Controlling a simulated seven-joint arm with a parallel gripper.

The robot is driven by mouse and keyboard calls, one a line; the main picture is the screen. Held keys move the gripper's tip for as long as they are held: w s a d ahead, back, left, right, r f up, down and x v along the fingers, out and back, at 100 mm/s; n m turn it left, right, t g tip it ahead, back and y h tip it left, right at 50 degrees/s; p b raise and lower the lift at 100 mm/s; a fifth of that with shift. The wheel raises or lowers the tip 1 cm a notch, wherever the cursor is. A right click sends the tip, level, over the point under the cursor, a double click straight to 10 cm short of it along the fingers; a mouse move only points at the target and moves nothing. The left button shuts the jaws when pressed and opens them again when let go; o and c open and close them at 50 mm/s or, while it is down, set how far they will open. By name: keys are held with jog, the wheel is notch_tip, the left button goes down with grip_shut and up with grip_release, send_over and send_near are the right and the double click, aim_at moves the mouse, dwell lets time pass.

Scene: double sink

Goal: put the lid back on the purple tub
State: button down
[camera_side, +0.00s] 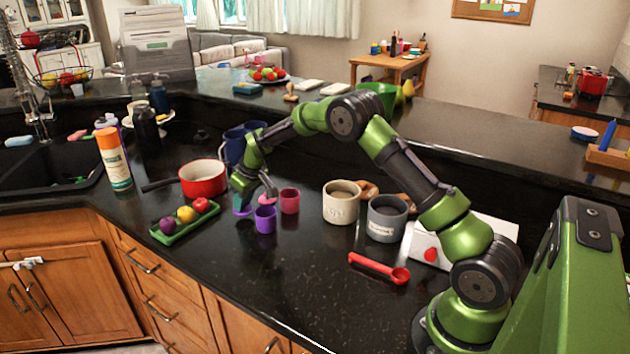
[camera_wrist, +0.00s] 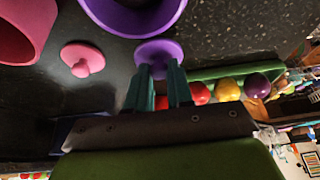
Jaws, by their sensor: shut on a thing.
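The purple tub (camera_side: 265,220) stands upright and open on the dark counter; its rim and inside show at the top of the wrist view (camera_wrist: 135,18). My gripper (camera_wrist: 163,72) is shut on the purple lid (camera_wrist: 158,52), with its teal fingers at the lid's middle. The lid is beside the tub, apart from its top. In the side view my gripper (camera_side: 240,205) is just left of the tub, low near the counter. I cannot tell whether the lid touches the counter.
A pink tub (camera_side: 289,201) stands right of the purple one, with a pink lid (camera_wrist: 82,58) nearby. A green tray (camera_side: 185,222) with fruit and a red pan (camera_side: 203,179) are to the left. Two mugs (camera_side: 341,203) stand to the right.

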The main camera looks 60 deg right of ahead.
notch_tip(320, 180, up, 8)
jog(key=shift+d+r, duration=0.1)
jog(key=shift+r, duration=0.15)
jog(key=s+r, duration=0.2)
jog(key=s, duration=0.7)
send_near(249, 211)
jog(key=shift+s+f, duration=0.5)
jog(key=shift+s, duration=0.35)
jog(key=shift+s+f, duration=0.55)
jog(key=shift+s, duration=0.3)
jog(key=shift+f, duration=0.15)
dwell(0.4)
jog(key=shift+c, duration=2.2)
grip_release()
notch_tip(249, 211, up, 7)
